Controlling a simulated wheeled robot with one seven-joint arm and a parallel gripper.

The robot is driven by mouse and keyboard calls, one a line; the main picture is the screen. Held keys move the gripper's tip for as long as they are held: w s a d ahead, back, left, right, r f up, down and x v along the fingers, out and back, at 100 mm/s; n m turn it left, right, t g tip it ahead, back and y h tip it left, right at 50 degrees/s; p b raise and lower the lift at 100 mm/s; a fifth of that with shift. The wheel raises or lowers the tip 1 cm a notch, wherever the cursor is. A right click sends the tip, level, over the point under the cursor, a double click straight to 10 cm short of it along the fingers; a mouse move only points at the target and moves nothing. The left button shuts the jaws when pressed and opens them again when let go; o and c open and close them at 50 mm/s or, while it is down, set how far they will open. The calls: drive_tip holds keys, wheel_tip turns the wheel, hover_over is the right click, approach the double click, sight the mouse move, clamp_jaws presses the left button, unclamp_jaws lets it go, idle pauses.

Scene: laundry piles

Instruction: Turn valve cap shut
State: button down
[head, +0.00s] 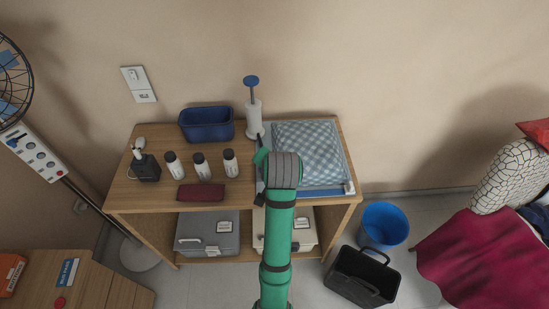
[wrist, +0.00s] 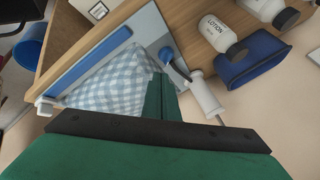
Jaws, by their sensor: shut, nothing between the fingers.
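A clear flat bag with blue-and-white checked cloth (head: 308,148) inside lies on the right of the wooden table; the cloth also shows in the wrist view (wrist: 115,82). A small round blue piece (wrist: 166,54), apparently the valve cap, is beyond my fingertips; its turn position is unclear. It is hidden behind my arm in the head view. A white hand pump (head: 254,118) with a blue handle stands at the bag's left; its barrel (wrist: 206,97) is right of my fingers in the wrist view. My gripper (head: 262,157) is shut and empty above the bag's left side.
Boxes fill the lower shelf. A blue bucket (head: 384,225) and black basket (head: 361,277) stand on the floor right.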

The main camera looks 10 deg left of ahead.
drive_tip(key=x, duration=1)
drive_tip(key=shift+w, duration=0.1)
drive_tip(key=shift+a, duration=0.1)
